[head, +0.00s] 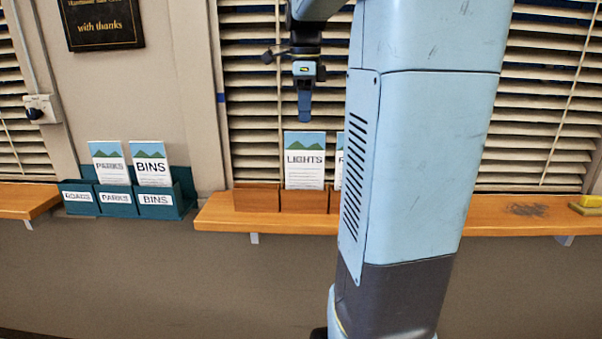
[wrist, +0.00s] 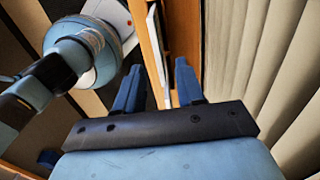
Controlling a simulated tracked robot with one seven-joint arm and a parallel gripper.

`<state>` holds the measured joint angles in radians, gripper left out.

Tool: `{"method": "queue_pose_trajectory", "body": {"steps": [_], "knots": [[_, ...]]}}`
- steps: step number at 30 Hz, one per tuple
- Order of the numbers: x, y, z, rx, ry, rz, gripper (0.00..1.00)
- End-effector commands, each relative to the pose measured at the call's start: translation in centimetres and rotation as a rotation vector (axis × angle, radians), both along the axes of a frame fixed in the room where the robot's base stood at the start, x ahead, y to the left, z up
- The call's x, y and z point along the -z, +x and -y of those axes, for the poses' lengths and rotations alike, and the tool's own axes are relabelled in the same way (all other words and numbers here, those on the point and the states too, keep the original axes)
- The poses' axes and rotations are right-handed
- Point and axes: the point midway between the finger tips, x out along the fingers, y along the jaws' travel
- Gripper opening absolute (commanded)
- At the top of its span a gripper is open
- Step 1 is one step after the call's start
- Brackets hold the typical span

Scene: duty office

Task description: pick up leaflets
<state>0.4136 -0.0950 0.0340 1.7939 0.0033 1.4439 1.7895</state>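My gripper (head: 304,108) hangs fingers down, just above the leaflet marked LIGHTS (head: 305,166) in the head view. In the wrist view its two blue fingers (wrist: 158,78) are apart, with nothing held between them. The LIGHTS leaflet stands upright in a wooden holder (head: 257,199) whose left slot looks empty. Another leaflet (head: 338,172) to its right is mostly hidden by my arm. A white leaflet edge (wrist: 156,50) shows beyond the fingers in the wrist view. The PARKS leaflet (head: 109,168) and BINS leaflet (head: 151,169) stand in a teal rack (head: 183,199) at the left.
The teal rack's slots are labelled ROADS, PARKS and BINS; no leaflet shows above ROADS. The wooden holder stands on a wooden shelf (head: 218,214) before window blinds (head: 252,130). My arm hides the shelf's middle.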

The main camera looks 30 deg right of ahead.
Motion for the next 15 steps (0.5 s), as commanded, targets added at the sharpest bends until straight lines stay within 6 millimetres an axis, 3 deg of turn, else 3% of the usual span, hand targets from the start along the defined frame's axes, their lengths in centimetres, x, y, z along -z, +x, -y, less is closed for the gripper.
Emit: {"method": "queue_pose_trajectory", "body": {"steps": [6,15], "knots": [[3.5,0.0,0.0,-0.002,0.001,-0.001,0.38],[5.4,-0.2,0.1,-0.003,0.000,0.000,0.38]]}}
